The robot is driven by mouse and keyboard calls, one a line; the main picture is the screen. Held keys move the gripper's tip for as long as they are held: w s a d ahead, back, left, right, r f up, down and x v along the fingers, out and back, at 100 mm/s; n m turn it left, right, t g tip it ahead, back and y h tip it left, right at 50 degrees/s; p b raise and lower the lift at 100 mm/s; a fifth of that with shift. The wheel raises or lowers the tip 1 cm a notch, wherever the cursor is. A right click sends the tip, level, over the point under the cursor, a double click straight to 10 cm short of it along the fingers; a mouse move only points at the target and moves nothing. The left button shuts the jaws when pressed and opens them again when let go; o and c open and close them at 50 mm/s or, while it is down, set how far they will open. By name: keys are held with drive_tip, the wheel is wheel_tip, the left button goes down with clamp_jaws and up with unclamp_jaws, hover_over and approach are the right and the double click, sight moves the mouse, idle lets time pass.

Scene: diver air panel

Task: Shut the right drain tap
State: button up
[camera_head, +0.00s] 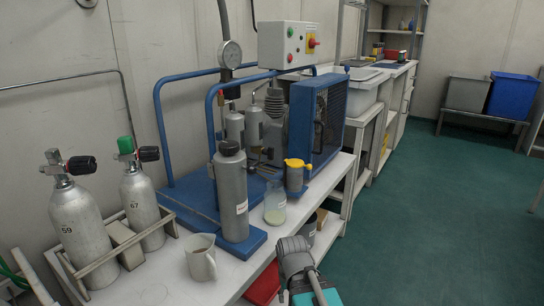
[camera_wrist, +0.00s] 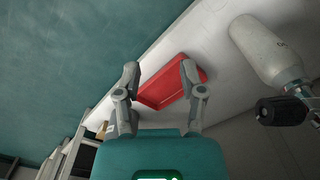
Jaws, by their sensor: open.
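The compressor (camera_head: 272,115) stands on the white bench in the head view, with two small grey filter housings at its front. Small fittings (camera_head: 262,153) show low at these housings; I cannot make out which is the right drain tap or how its handle is turned. A clear jar (camera_head: 275,202) with pale liquid stands in front of them. In the wrist view my gripper (camera_wrist: 160,70) is open and empty, its two fingers apart. My wrist shows at the bottom of the head view, in front of the bench edge and apart from the compressor.
A grey cylinder (camera_head: 231,192), a yellow-topped canister (camera_head: 295,174) and a pale jug (camera_head: 200,257) crowd the bench front. Two air cylinders (camera_head: 80,222) stand in a rack at left. A red tray (camera_wrist: 172,82) lies below the bench top. The green floor at right is clear.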

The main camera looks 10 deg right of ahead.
drive_tip(key=shift+r, duration=0.1)
drive_tip(key=w+a+r+n+t+y+p, duration=0.15)
drive_tip(key=w+r+y+p, duration=0.25)
drive_tip(key=r+p, duration=0.9)
drive_tip(key=n+t+y+p, duration=0.3)
drive_tip(key=n+t+y, duration=0.3)
drive_tip(key=t+y, duration=0.4)
approach(273, 151)
drive_tip(key=s+d+t+h, duration=0.1)
drive_tip(key=s+d, duration=0.1)
drive_tip(key=s, duration=0.1)
drive_tip(key=shift+a+r, duration=0.1)
drive_tip(key=shift+w+a, duration=0.1)
drive_tip(key=x, duration=1.3)
drive_tip(key=shift+w+a, duration=0.2)
drive_tip(key=shift+w, duration=0.15)
clamp_jaws()
